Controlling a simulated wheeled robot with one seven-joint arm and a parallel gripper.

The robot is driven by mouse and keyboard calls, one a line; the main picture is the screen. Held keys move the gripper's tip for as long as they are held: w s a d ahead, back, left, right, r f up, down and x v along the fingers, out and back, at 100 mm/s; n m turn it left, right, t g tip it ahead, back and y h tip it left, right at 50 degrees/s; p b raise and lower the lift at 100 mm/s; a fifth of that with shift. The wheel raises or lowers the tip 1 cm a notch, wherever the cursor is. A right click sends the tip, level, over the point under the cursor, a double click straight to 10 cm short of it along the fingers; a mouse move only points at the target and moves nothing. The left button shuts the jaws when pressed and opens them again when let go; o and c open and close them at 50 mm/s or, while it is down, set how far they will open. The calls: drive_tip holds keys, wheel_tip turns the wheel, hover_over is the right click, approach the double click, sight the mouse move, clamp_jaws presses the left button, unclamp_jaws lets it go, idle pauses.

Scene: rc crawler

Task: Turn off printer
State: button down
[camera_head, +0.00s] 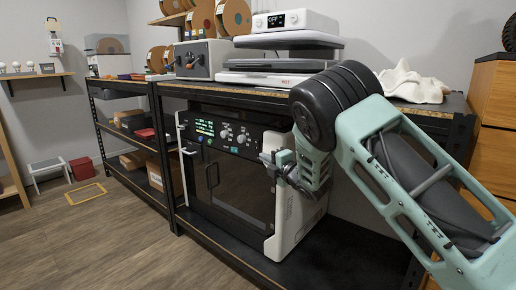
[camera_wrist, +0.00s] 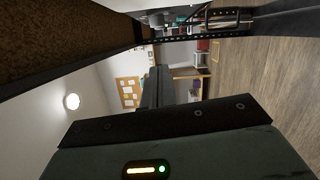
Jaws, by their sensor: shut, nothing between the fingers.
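The printer (camera_head: 218,180) is a white and black cabinet on the shelf under the workbench, with dark glass doors and light handles. Its upper front panel has a lit green display (camera_head: 204,128), two round knobs (camera_head: 234,136) and a small lit teal mark below them. My gripper (camera_head: 266,160) is shut and empty in front of the right end of that panel, a little right of the knobs. Whether it touches the printer I cannot tell. The arm hides part of the printer's right side. In the wrist view my shut fingers (camera_wrist: 158,88) show, but the printer does not.
The workbench top (camera_head: 215,91) runs just above the printer, close over my gripper. On it stand a grey box with knobs (camera_head: 203,59), a flat press-like machine reading OFF (camera_head: 294,22) and a white cloth (camera_head: 412,83). The floor (camera_head: 110,230) in front at left is clear.

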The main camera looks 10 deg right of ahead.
sight(259, 145)
drive_tip(key=w+b, duration=0.1)
drive_tip(key=w, duration=0.5)
drive_tip(key=w+a+b, duration=0.1)
drive_tip(key=w, duration=0.2)
drive_tip(key=shift+w+r+b, duration=0.2)
drive_tip(key=shift+w+b, duration=0.15)
drive_tip(key=shift+w+d+r, duration=0.15)
drive_tip(key=shift+w+d, duration=0.25)
drive_tip(key=shift+d, duration=0.05)
drive_tip(key=shift+w+d+r, duration=0.2)
drive_tip(key=shift+d, duration=0.15)
drive_tip(key=shift+a, duration=0.1)
